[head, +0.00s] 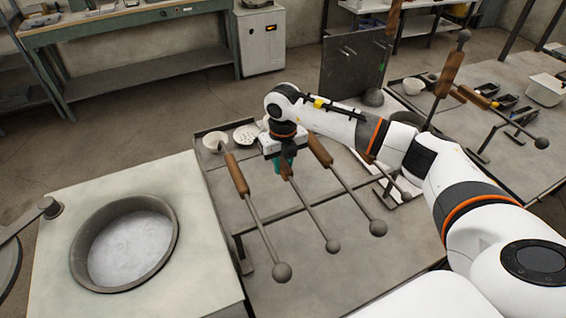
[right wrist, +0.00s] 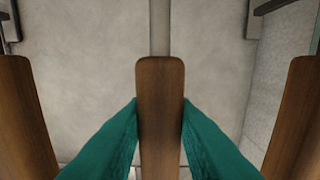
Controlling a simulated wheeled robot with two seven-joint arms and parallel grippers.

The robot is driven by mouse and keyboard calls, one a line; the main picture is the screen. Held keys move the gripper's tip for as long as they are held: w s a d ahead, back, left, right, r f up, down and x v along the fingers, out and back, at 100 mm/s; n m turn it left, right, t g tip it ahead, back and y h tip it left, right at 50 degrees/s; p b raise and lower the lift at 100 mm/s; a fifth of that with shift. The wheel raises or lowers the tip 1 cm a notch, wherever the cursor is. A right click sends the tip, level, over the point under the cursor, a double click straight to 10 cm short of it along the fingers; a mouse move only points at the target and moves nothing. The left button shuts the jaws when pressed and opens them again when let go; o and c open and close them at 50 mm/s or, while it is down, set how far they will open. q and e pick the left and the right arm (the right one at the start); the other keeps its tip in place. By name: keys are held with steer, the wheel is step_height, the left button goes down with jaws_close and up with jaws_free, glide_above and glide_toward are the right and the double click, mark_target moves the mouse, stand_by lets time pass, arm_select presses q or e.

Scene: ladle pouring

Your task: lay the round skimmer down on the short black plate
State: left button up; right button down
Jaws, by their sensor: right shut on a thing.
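My right gripper (head: 280,164) has teal fingers, which also show in the right wrist view (right wrist: 160,112). They are shut on the wooden handle (right wrist: 160,85) of the middle ball-ended tool (head: 313,214), between two similar tools, left (head: 262,228) and right (head: 347,188). The middle tool still lies in line with its neighbours over the grey table. I cannot tell which tool is the round skimmer; a pale round dotted disc (head: 246,134) lies behind the gripper. A dark upright plate (head: 352,72) stands farther back; I cannot tell whether it is the short black plate. My left gripper is out of view.
A pot with a grey surface (head: 128,245) is set in the pale block (head: 190,185) at left. More wooden-handled tools (head: 449,75) stand at right.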

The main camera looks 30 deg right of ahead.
steer(key=c, duration=1.1)
jaws_free()
steer(key=shift+c, duration=0.2)
steer(key=shift+s+f, duration=0.1)
steer(key=shift+f, duration=0.05)
steer(key=shift+r+b, duration=0.3)
steer(key=shift+r, duration=0.15)
step_height(320, 180, up, 18)
steer(key=shift+r+p, duration=0.15)
steer(key=shift+p, duration=0.95)
